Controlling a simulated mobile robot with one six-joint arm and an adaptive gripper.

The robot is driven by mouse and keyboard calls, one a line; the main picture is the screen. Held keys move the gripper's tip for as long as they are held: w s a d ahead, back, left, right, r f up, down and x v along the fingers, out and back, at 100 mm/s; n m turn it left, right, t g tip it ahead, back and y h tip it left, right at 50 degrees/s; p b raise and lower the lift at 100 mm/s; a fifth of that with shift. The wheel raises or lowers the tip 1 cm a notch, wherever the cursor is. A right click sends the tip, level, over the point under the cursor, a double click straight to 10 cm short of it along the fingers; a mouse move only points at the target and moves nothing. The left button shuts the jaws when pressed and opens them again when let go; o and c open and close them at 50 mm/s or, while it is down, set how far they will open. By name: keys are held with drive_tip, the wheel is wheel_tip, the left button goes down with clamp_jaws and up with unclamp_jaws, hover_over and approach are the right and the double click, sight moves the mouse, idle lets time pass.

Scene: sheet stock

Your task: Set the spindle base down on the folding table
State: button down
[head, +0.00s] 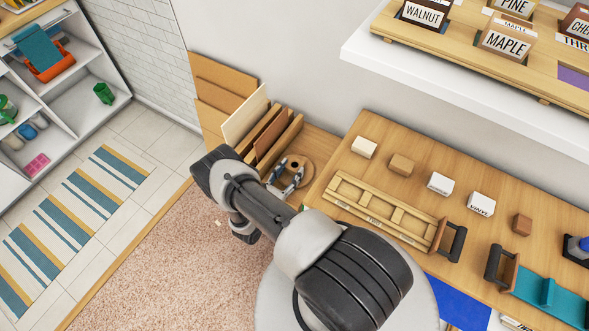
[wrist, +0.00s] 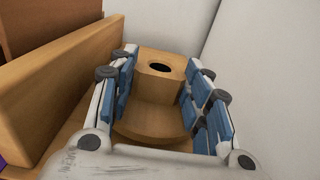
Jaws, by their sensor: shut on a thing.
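The spindle base is a light wooden disc with a raised block and a dark hole; it shows in the head view (head: 293,163) and in the wrist view (wrist: 150,122). My gripper (head: 285,180) is shut on it, with blue-padded fingers on both sides of the block in the wrist view (wrist: 162,75). The base is beside upright wooden panels, over a low wooden surface (head: 318,148); I cannot tell whether it touches that surface. A long wooden table (head: 468,185) stands to the right; I cannot tell if it is the folding table.
Upright panels (head: 245,117) lean left of my gripper. The table holds a divided wooden tray (head: 375,212), several small blocks and a teal item (head: 548,297). A white wall shelf (head: 480,80) with sample cards overhangs at upper right. Open floor and a striped rug (head: 75,225) lie left.

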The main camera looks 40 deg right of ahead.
drive_tip(key=shift+r+p, duration=2.1)
drive_tip(key=shift+r, duration=1.15)
